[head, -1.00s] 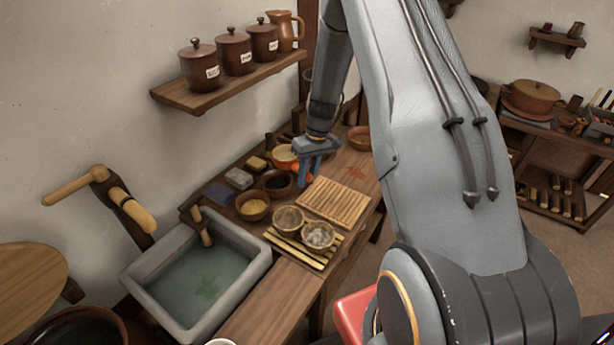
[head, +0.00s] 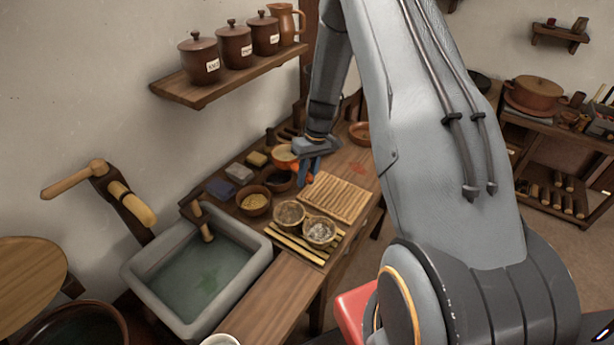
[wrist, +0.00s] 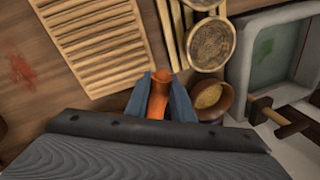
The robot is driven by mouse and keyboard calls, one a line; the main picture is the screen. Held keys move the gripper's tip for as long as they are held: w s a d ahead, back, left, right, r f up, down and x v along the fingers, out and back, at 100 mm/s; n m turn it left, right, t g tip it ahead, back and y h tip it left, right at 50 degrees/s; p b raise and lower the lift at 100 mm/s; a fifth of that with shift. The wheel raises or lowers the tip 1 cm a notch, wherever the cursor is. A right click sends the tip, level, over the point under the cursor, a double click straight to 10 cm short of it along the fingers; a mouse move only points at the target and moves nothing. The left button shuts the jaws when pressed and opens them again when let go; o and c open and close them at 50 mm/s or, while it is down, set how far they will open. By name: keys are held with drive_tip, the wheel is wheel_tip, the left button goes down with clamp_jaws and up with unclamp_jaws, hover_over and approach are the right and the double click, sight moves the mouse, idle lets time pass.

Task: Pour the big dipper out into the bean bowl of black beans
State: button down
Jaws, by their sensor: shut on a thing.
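My gripper (head: 305,172) is above the back part of the wooden counter, pointing down. In the wrist view its blue fingers (wrist: 161,85) are shut on the orange handle of the big dipper (wrist: 157,102). In the head view orange of the dipper (head: 312,166) shows beside the fingers. An orange rounded shape just left of the gripper looks like its cup; what it holds cannot be made out. The bean bowl of black beans (head: 279,181), dark and round, is on the counter just left of and below the gripper, partly covered. I see no beans falling.
A bowl of yellow grain (head: 254,201) stands left of the bean bowl. A slatted wooden board (head: 337,200) and two round sieve-like dishes (head: 319,231) lie in front. A stone sink (head: 205,275) is at the left. A shelf with jars (head: 230,80) hangs above.

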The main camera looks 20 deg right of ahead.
drive_tip(key=shift+a+f, duration=0.1)
drive_tip(key=shift+f, duration=0.25)
drive_tip(key=shift+r+h+p, duration=0.35)
drive_tip(key=shift+h+p, duration=0.4)
drive_tip(key=shift+h, duration=0.35)
drive_tip(key=shift+a+r+t+h, duration=0.1)
drive_tip(key=shift+r+t+h, duration=0.15)
drive_tip(key=shift+h, duration=0.45)
drive_tip(key=shift+r+t+h, duration=0.15)
drive_tip(key=shift+t+h, duration=0.1)
drive_tip(key=shift+h, duration=0.45)
drive_tip(key=shift+s+a+r+h+b, duration=0.15)
drive_tip(key=shift+h+b, duration=0.95)
drive_tip(key=shift+b, duration=1.35)
drive_tip(key=shift+a+r+t+h+b, duration=0.15)
drive_tip(key=shift+r+t+h+b, duration=0.15)
drive_tip(key=shift+h+b, duration=0.9)
drive_tip(key=shift+a+r+t+h+b, duration=0.1)
drive_tip(key=shift+r+t+h+b, duration=0.35)
drive_tip(key=shift+b, duration=1.3)
